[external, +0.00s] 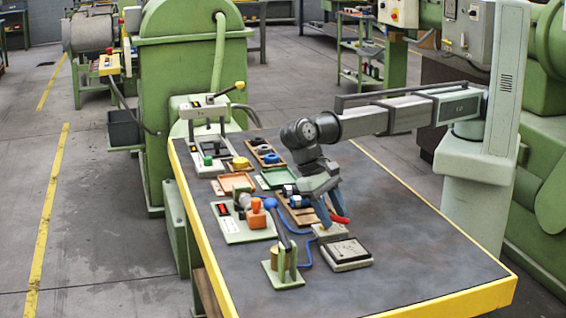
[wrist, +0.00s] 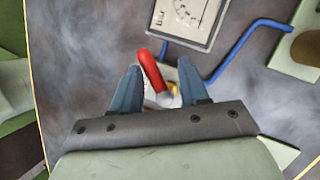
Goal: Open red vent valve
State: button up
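The red vent valve handle (wrist: 151,70) is a rounded red lever on a silver valve body (wrist: 166,101). In the external view the red handle (external: 340,219) shows low at my fingertips, above a small beige block (external: 328,232). My gripper (wrist: 158,68) has two blue fingers spread apart, one on each side of the valve. The red handle lies between them, nearer the left finger, and tilts up to the left. I cannot tell whether a finger touches it. My gripper (external: 333,217) points down in the external view. The lower valve is partly hidden by my gripper.
A gauge plate (external: 345,253) lies beside the block. An orange-knobbed unit (external: 257,214) and trays stand further left. The table's right side is clear.

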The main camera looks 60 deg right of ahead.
jog(key=shift+w+a+m+y, duration=0.1)
jog(key=shift+m+y, duration=0.3)
jog(key=shift+m, duration=0.5)
jog(key=w+a+r+m+g+y, duration=0.15)
jog(key=w+r, duration=0.25)
jog(key=r, duration=0.9)
jog(key=w+d+m+y, duration=0.1)
jog(key=w+d+y, duration=0.1)
jog(key=w+d, duration=0.4)
jog(key=w+d+m+y, duration=0.2)
jog(key=w+d, duration=0.5)
jog(key=w, duration=0.7)
jog(key=shift+w+t, duration=0.35)
